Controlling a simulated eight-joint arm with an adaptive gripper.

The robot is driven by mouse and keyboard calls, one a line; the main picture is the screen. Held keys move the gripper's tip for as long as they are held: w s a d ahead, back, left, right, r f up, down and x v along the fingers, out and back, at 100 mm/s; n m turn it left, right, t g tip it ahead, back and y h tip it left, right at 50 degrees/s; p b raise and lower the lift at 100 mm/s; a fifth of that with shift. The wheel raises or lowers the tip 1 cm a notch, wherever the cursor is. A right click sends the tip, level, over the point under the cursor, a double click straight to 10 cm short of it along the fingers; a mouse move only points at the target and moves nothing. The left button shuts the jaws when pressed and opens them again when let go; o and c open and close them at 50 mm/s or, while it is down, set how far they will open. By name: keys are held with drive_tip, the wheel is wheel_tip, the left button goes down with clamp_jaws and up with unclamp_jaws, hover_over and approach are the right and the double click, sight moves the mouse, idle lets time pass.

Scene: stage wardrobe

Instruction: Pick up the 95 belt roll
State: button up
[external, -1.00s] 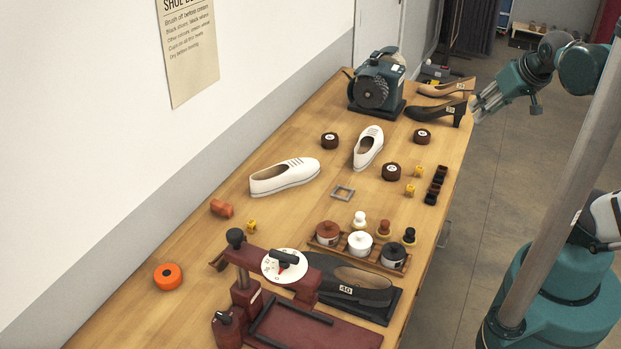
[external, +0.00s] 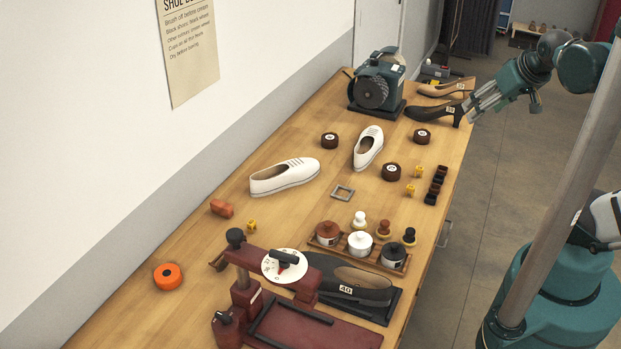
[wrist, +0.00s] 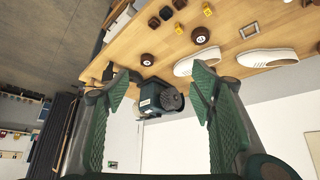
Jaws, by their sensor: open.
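Three dark brown belt rolls lie on the workbench in the external view: one left of the upright white shoe (external: 330,141), one near the right edge (external: 422,137), and one nearer the front (external: 391,173). Their pale number labels are too small to read surely, so I cannot tell which is 95. The wrist view shows two rolls, one at centre top (wrist: 200,36) and one left of it (wrist: 147,60). My gripper (external: 471,113) is open and empty, beside the black heeled shoe at the bench's right edge; its fingers (wrist: 165,95) are spread wide.
A green grinder (external: 374,82) stands at the far end. A black heeled shoe (external: 428,112) and white shoes (external: 284,177) lie on the bench. Small yellow cubes (external: 411,190) and dark blocks (external: 435,185) sit near the right rolls. A maroon press (external: 270,300) fills the front.

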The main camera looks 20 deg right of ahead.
drive_tip(key=w, duration=0.1)
drive_tip(key=n+g, duration=0.7)
drive_tip(key=n, duration=1.2)
hover_over(330, 137)
drive_tip(key=f, duration=2.2)
drive_tip(key=shift+s+d, duration=0.1)
drive_tip(key=shift+d, duration=0.15)
drive_tip(key=shift+a+f+n, duration=0.25)
drive_tip(key=shift+f+n, duration=0.05)
drive_tip(key=shift+f, duration=0.2)
drive_tip(key=shift+f, duration=0.1)
drive_tip(key=shift+f, duration=1.15)
